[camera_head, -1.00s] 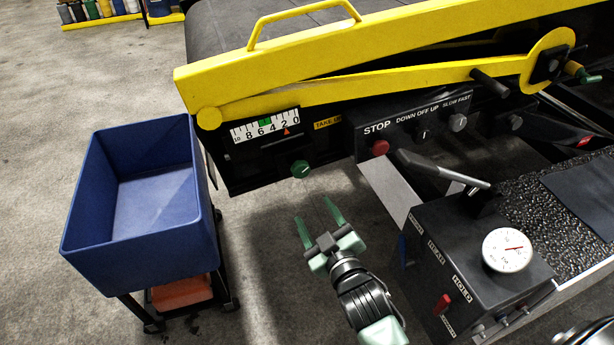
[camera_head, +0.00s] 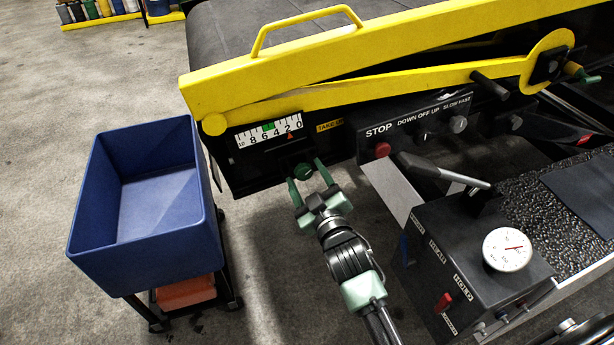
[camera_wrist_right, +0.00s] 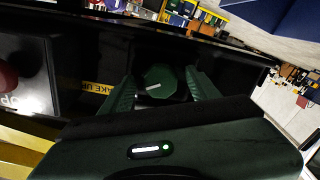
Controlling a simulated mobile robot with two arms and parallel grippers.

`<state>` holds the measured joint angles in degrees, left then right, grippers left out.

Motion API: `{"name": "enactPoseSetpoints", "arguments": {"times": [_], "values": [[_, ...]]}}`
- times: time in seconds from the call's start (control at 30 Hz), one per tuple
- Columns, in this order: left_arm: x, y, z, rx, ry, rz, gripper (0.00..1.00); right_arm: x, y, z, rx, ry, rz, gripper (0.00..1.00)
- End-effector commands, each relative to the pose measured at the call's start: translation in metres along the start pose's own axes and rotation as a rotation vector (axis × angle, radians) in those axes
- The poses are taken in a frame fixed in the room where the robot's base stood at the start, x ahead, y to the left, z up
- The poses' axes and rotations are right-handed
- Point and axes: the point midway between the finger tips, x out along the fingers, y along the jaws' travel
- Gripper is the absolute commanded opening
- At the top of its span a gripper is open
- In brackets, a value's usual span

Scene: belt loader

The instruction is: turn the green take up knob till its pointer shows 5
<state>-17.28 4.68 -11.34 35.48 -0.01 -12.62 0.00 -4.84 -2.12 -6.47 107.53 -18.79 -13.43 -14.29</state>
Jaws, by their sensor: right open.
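The green take up knob (camera_head: 303,172) sits on the black side panel below the yellow guard. In the right wrist view the knob (camera_wrist_right: 162,82) shows a pale line on its face. Above it in the head view is the white take up scale (camera_head: 269,133), marked 10 to 0. In the right wrist view my right gripper (camera_wrist_right: 165,88) has a finger left and right of the knob; contact cannot be told. My left gripper is out of view.
A blue bin (camera_head: 150,200) on a cart stands to the left. To the right are the red stop button (camera_head: 382,150), a lever (camera_head: 445,172) and a black box with a round gauge (camera_head: 506,249). A yellow bar (camera_head: 380,83) runs above the scale.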

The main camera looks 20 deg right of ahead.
Motion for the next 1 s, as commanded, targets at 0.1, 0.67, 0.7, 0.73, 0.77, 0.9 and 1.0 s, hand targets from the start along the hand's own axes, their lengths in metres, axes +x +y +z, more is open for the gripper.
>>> {"name": "enactPoseSetpoints", "arguments": {"times": [0.1,0.67,0.7,0.73,0.77,0.9,1.0], "values": [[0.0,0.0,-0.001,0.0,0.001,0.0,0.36,0.0,0.0,0.0,0.0,0.0,0.0,0.44],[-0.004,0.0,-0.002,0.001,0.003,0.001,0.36,0.0,0.0,0.0,0.075,-0.002,0.0,0.0],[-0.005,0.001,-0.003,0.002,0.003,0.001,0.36,0.0,0.0,-0.001,0.096,-0.002,0.0,0.0],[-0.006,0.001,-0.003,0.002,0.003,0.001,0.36,0.0,0.0,-0.001,0.114,-0.002,0.0,0.0],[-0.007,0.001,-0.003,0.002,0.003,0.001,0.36,0.0,0.0,-0.001,0.133,-0.002,0.0,0.0],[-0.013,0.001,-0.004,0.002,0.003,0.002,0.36,0.0,0.0,-0.001,0.246,-0.002,0.0,0.0],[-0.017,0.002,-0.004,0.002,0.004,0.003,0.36,0.0,0.0,-0.002,0.338,-0.002,0.0,0.0]]}}
